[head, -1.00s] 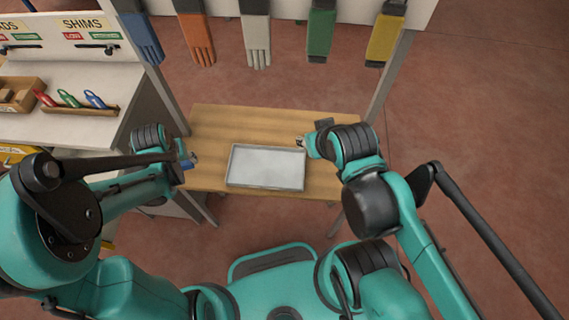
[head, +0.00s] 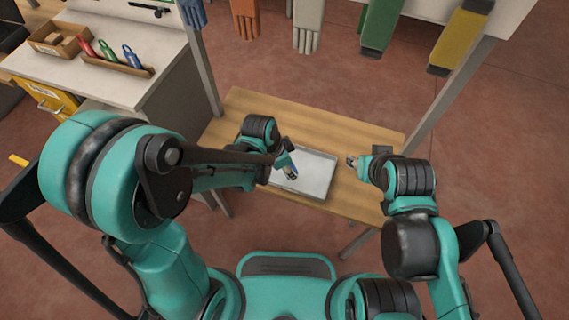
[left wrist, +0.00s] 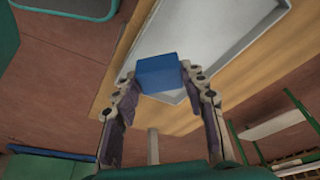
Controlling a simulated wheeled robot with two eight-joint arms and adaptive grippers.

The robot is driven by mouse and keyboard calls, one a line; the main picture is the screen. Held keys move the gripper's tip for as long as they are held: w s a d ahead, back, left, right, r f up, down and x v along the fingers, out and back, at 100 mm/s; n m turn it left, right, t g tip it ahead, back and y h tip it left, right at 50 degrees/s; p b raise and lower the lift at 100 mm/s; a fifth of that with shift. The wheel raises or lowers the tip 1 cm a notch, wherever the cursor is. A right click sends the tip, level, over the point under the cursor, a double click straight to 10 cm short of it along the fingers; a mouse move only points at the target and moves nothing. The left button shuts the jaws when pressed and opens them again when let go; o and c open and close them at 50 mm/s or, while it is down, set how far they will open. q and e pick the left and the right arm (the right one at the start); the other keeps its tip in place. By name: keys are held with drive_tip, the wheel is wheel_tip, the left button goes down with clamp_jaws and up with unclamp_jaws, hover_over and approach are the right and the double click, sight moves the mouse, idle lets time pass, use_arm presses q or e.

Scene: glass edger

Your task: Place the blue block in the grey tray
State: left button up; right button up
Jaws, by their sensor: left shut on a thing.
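The blue block (left wrist: 158,73) is held between the fingertips of my left gripper (left wrist: 160,85) in the left wrist view. In the head view, my left gripper (head: 290,171) is over the left part of the grey tray (head: 318,178), with a little blue showing at its fingers. The tray lies on the wooden table and its left part is hidden by my arm. In the left wrist view, the tray (left wrist: 225,30) shows behind the block. My right gripper (head: 352,161) is beside the tray's right side; its fingers are too small to read.
The wooden table (head: 255,103) has bare wood behind the tray. A white bench (head: 120,82) with cardboard boxes and coloured tools stands at the left. Several gloves hang from a rack beyond the table.

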use_arm(q)
drive_tip(key=w+f, duration=0.1)
drive_tip(key=w, duration=0.1)
drive_tip(key=w+a+f+b, duration=0.1)
drive_tip(key=w+f, duration=0.1)
drive_tip(key=w+a+f+b, duration=0.1)
drive_tip(key=w, duration=0.2)
drive_tip(key=shift+a+f, duration=0.15)
drive_tip(key=shift+f, duration=0.1)
drive_tip(key=shift+f+b, duration=1.05)
drive_tip(key=shift+f, duration=0.9)
drive_tip(key=shift+f, duration=0.1)
drive_tip(key=o, duration=0.6)
drive_tip(key=shift+f, duration=0.1)
drive_tip(key=o, duration=0.4)
drive_tip(key=shift+o, duration=0.2)
